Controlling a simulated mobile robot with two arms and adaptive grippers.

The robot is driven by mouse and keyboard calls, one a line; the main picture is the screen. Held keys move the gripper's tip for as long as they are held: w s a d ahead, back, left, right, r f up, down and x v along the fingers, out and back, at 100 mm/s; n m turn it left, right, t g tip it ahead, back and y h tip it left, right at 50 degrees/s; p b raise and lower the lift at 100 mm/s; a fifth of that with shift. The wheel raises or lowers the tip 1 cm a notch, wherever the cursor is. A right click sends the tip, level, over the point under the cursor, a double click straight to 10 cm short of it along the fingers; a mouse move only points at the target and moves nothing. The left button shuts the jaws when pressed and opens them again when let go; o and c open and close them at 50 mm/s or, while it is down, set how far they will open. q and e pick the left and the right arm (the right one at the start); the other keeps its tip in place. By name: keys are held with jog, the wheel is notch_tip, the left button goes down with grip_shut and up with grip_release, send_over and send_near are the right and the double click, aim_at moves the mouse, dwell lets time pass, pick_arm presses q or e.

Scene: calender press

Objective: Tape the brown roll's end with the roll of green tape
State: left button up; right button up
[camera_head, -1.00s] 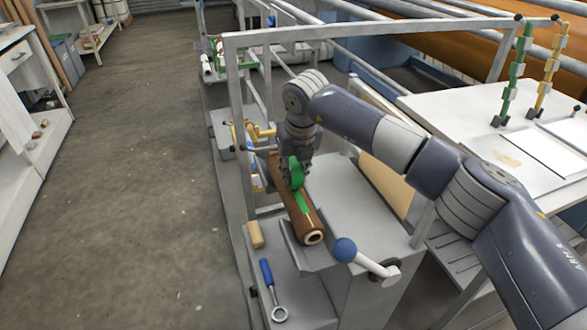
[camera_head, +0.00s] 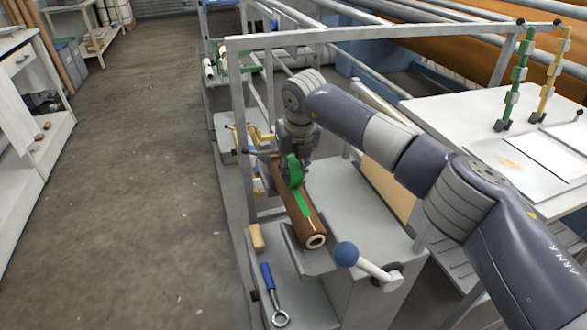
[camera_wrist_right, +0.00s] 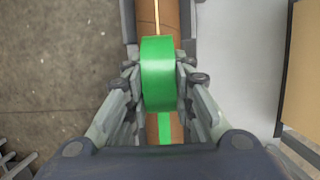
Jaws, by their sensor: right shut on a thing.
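The brown roll (camera_head: 311,222) lies in a grey cradle, its hollow near end facing the head camera. My right gripper (camera_head: 297,171) is shut on the roll of green tape (camera_head: 294,168), over the brown roll's far half. In the wrist view my right gripper (camera_wrist_right: 160,82) has a finger on each side of the green tape roll (camera_wrist_right: 158,72). A green tape strip (camera_head: 302,205) lies lengthwise on the brown roll, between the tape roll and the near end. A pale seam line (camera_wrist_right: 157,20) shows on the brown roll beyond the tape. My left gripper is out of view.
A blue-knobbed lever (camera_head: 347,254) stands right of the roll's near end. A tan block (camera_head: 257,238) and a blue-handled wrench (camera_head: 272,290) lie on the ledge at front left. A metal frame (camera_head: 370,32) stands around and above the arm. The grey top right of the roll is clear.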

jog(key=shift+w+f, duration=0.1)
jog(key=shift+w, duration=0.05)
jog(key=shift+w+a, duration=0.25)
jog(key=shift+w, duration=0.25)
jog(key=shift+w, duration=0.1)
dwell(0.4)
jog(key=shift+w+a, duration=0.25)
jog(key=shift+w, duration=0.15)
jog(key=shift+r+p, duration=2.05)
jog(key=shift+r, duration=1.05)
jog(key=shift+f, duration=0.1)
